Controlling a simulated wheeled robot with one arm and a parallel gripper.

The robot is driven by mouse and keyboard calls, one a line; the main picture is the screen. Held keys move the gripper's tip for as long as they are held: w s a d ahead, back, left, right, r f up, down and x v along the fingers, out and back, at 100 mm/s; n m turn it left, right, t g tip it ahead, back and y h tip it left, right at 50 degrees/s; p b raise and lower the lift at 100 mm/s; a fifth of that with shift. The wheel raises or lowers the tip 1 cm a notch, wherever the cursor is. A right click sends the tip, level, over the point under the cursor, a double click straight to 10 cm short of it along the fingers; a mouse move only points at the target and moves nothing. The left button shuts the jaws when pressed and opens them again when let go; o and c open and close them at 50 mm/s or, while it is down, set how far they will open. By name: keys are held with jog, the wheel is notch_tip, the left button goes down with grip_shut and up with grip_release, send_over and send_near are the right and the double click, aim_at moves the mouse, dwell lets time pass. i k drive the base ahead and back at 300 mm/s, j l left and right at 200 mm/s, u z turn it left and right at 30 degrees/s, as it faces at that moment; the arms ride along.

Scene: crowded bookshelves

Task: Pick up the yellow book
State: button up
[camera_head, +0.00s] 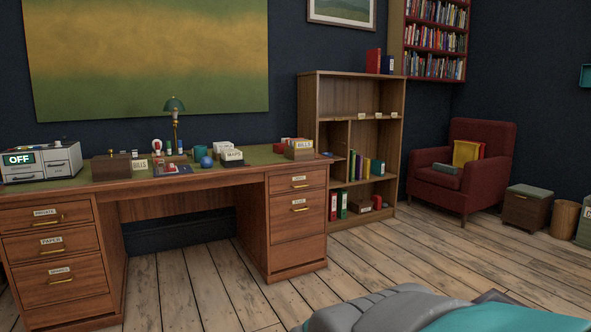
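A yellow, flat, upright thing (466,152) leans on the seat of the red armchair (493,146) at the right; from here I cannot tell whether it is a book or a cushion. A grey-green item (446,169) lies in front of it on the chair. A short row of coloured books (367,167) stands in the middle of the wooden bookcase (353,84); thin yellowish spines seem to be among them, too small to be sure. A grey and teal part at the bottom right looks like my own body or arm. My gripper cannot be made out.
A wooden desk (200,184) with boxes, a lamp (175,115) and a grey drawer unit (40,162) fills the left. A stool (527,208) and a bin (564,217) stand right of the armchair. The plank floor (400,258) before bookcase and chair is clear.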

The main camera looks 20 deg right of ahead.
aim_at(367, 161)
jog(key=i+l+z, duration=1.05)
jog(key=i, duration=0.2)
jog(key=i+z, duration=0.35)
jog(key=i+u, duration=0.1)
jog(key=i, duration=0.4)
jog(key=i+l, duration=0.15)
jog(key=i, duration=0.3)
jog(key=i+l+u, duration=0.15)
jog(key=i, duration=0.8)
jog(key=i+l+u, duration=0.15)
jog(key=i, duration=0.3)
jog(key=i+l+u, duration=0.35)
jog(key=i, duration=0.2)
jog(key=i+l+u, duration=0.4)
jog(key=i, duration=0.15)
jog(key=i+l+u, duration=0.35)
jog(key=i+l, duration=0.1)
jog(key=i, duration=0.25)
